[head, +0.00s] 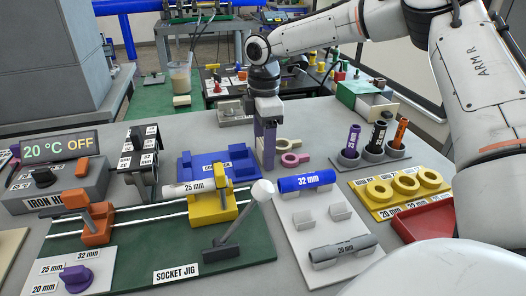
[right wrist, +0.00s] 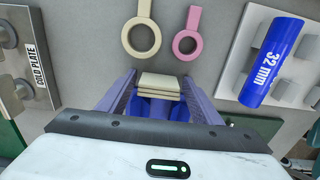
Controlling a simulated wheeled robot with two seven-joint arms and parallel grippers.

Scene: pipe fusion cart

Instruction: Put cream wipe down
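The cream wipe (right wrist: 160,84) is a small folded, layered pad between the purple fingertips of my right gripper (right wrist: 160,80) in the right wrist view. The fingers press in on both its sides. In the head view my right gripper (head: 266,146) points down at the back middle of the grey table, and the wipe is hidden or too small to make out there. I cannot tell whether the wipe touches the table. My left gripper is not in view.
A cream ring tool (head: 289,144) and a pink ring tool (head: 294,160) lie just right of the gripper. A blue 32 mm pipe (head: 307,181), a blue holder (head: 212,166) and the socket jig (head: 150,245) stand nearer. Bare table (head: 325,130) shows to the right.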

